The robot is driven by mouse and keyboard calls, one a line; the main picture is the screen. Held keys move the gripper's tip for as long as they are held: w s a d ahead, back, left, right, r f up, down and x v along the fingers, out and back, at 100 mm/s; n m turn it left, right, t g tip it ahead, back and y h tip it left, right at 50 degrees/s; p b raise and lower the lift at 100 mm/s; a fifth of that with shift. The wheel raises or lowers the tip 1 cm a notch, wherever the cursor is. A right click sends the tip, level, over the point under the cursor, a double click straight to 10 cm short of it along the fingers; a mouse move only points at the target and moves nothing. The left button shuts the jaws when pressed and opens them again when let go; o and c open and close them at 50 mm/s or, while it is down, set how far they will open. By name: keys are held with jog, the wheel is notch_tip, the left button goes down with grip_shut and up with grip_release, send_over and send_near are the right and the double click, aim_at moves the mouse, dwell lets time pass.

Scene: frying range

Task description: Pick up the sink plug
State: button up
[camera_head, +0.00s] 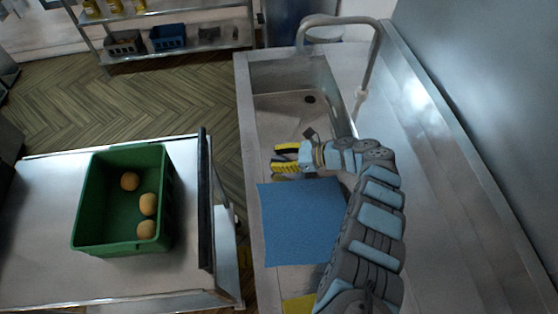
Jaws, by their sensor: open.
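The metal sink basin (275,110) lies at the upper middle, set in a long steel counter. A small dark round spot (310,99) is on its floor near the far end; I cannot tell if it is the drain hole or the sink plug. No plug shows clearly anywhere else. My gripper (276,158) is at the near end of the basin, its yellow-tipped fingers pointing left, apart and with nothing seen between them. The dark round spot is beyond it, up and to the right. My gripper and arm hide part of the basin's near end and the counter.
A tall curved tap (372,62) stands at the basin's far right. A blue mat (292,225) lies on the counter nearer me, with a yellow item (299,304) below. At left, a green crate (77,228) holding three round brownish items stands on a steel table (40,215).

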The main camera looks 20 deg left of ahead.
jog(key=x, duration=0.2)
jog(key=shift+s+a, duration=0.1)
jog(key=shift+a, duration=0.15)
grip_shut()
